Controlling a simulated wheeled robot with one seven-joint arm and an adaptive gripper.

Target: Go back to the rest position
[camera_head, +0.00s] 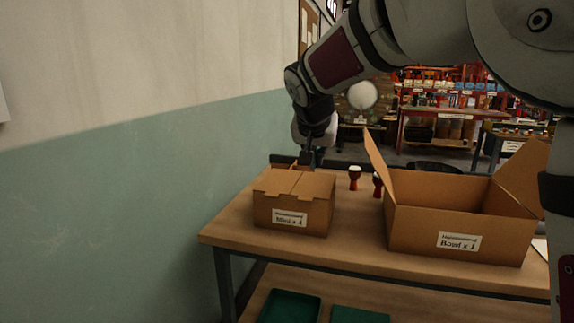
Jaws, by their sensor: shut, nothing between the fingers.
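My gripper (308,158) is shut and empty. It points down just behind and above the small cardboard box (278,214), whose label seems to read "Mini x 4". That box's top flaps look folded over. I cannot tell whether the fingertips touch the box. Two small reddish-brown goblet drums with pale tops stand on the table behind the boxes: one drum (354,178) in the open, the other drum (377,186) partly hidden by the larger open cardboard box (412,228).
The wooden table (345,240) has a lower shelf with green trays (290,306). The large box's flaps stand up at left and right. A white and green wall (120,190) runs close on the left. Red shelving and workbenches (440,125) stand farther back.

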